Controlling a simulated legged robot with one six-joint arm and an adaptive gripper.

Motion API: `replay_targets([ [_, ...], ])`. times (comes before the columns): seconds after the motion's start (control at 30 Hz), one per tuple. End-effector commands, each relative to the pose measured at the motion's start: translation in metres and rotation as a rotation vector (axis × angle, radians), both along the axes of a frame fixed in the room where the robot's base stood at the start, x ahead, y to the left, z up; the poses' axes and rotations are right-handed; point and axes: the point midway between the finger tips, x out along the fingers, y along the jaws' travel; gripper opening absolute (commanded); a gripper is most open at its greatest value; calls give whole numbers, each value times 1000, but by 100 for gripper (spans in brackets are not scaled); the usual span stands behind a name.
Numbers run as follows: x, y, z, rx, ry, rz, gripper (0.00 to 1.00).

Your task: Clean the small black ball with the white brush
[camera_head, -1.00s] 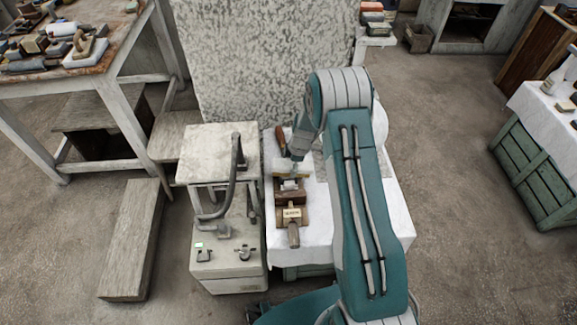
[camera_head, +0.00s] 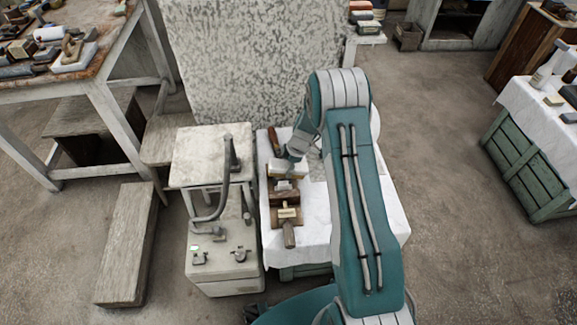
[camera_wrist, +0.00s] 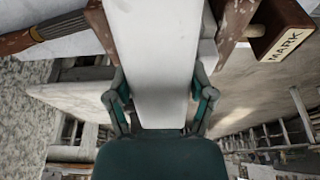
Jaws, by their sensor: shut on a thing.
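My gripper (camera_head: 296,156) is over the left part of the white-covered table, at the end of my teal arm. It is shut on a pale white block, which I take for the white brush (camera_head: 288,169). In the wrist view the white brush (camera_wrist: 155,60) is a long, flat white slab between the two fingers of my gripper (camera_wrist: 162,98). Its bristles cannot be made out. I see no small black ball in either view; my arm hides part of the table.
A wooden mallet (camera_head: 287,215) and a brown-handled tool (camera_head: 273,141) lie on the white-covered table (camera_head: 315,225). A grey stand with a bent pipe (camera_head: 222,262) is just left. A large speckled slab (camera_head: 255,60) stands behind. A cluttered workbench (camera_head: 85,72) is at far left.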

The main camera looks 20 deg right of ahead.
Motion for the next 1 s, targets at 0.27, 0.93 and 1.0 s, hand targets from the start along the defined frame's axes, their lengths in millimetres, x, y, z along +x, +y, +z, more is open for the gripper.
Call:
replay_targets([
  [0.27, 1, 2, -4, 0, -1, 1, 16],
  [0.93, -3, -14, -10, 0, -1, -1, 16],
  [1.0, -3, -17, -12, 0, -1, -1, 16],
])
